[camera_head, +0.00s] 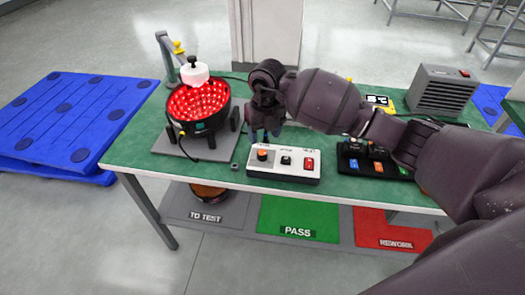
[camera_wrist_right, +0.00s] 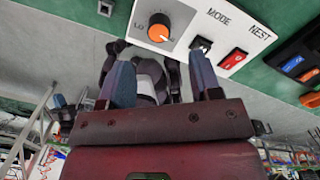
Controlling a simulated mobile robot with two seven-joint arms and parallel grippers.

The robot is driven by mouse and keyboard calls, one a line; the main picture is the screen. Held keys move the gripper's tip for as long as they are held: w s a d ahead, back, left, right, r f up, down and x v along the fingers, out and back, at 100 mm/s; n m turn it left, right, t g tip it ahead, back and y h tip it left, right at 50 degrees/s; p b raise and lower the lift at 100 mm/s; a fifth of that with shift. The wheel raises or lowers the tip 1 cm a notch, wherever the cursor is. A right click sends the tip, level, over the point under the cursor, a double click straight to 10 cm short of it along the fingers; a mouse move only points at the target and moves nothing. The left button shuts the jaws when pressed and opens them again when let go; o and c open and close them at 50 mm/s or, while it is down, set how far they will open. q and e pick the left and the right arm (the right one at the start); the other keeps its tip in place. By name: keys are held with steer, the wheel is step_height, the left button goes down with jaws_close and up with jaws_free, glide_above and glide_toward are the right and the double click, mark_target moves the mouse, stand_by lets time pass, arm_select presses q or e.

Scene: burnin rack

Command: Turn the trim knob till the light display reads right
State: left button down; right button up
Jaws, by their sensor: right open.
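The white control box (camera_head: 285,172) sits near the table's front edge. Its orange-faced trim knob (camera_head: 262,155) is at the left end; the knob also shows in the right wrist view (camera_wrist_right: 158,32), beside a "LO" mark. My right gripper (camera_head: 264,137) is open and empty just above the knob. In the right wrist view its two fingers (camera_wrist_right: 160,68) are apart, with the knob beyond them and not between them. A round black fixture (camera_head: 199,102) at the left glows with red lights. A small yellow-edged display (camera_head: 377,100) is partly hidden behind my right arm. My left gripper is not in view.
The box also has a black switch (camera_head: 286,160) and a red switch (camera_head: 309,163). A black button panel (camera_head: 350,165) stands to its right, partly behind my arm. A grey heater-like unit (camera_head: 442,90) is at the back right. Green tabletop (camera_head: 140,155) is clear at the front left.

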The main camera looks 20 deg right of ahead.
mark_target(263, 153)
arm_select(q)
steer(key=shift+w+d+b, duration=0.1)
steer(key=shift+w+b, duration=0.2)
steer(key=shift+b, duration=0.1)
arm_select(e)
step_height(263, 153, down, 7)
steer(key=shift+a+f, duration=0.1)
steer(key=shift+a, duration=0.05)
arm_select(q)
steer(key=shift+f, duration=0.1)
arm_select(e)
steer(key=c, duration=0.9)
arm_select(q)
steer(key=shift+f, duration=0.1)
arm_select(e)
steer(key=shift+c, duration=0.2)
steer(key=shift+n, duration=0.3)
